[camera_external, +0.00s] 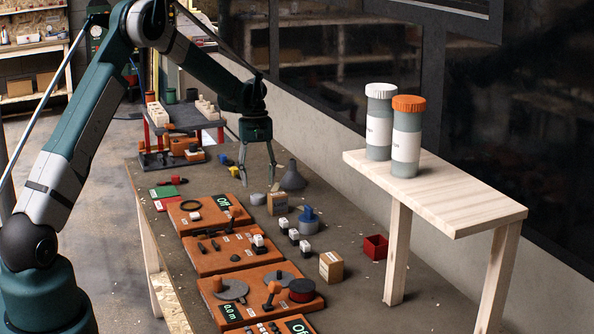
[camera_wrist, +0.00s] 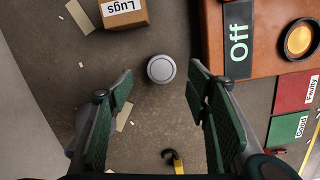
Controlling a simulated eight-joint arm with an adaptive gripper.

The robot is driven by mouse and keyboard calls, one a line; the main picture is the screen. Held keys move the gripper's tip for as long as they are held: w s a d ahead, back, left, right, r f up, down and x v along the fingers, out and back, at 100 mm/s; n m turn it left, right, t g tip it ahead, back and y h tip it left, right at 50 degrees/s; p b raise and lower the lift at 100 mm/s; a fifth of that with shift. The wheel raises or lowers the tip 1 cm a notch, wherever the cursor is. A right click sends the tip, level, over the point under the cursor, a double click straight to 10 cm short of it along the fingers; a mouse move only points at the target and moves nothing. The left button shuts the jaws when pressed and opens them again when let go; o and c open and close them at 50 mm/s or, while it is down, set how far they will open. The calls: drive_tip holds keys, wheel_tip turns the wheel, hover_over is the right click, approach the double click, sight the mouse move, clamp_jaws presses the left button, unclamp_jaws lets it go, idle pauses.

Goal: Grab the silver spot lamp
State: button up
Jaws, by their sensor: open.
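A small round silver-grey disc, which looks like the silver spot lamp (camera_wrist: 161,69), lies on the grey bench top. In the external view it shows as a small grey round piece (camera_external: 258,199) below and close to my gripper. My gripper (camera_external: 259,181) points down above the bench with its fingers apart and nothing between them. In the wrist view the fingers (camera_wrist: 158,82) stand to the left and right, and the lamp shows in the gap toward their far ends. The lamp's top is fully in view there.
A cardboard box marked Lugs (camera_wrist: 122,14) stands close to the lamp. An orange panel with an Off display (camera_wrist: 238,40) is on the other side. A dark grey cone-shaped piece (camera_external: 293,179) stands behind. A wooden shelf (camera_external: 460,205) with two bottles is at the right.

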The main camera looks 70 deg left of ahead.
sight(257, 195)
drive_tip(key=shift+f, duration=0.35)
drive_tip(key=shift+f, duration=0.1)
drive_tip(key=shift+s+d+f, duration=0.1)
drive_tip(key=shift+f, duration=1.15)
drive_tip(key=shift+s+d+f, duration=0.1)
drive_tip(key=shift+f, duration=1.15)
drive_tip(key=shift+c, duration=0.5)
drive_tip(key=c, duration=0.9)
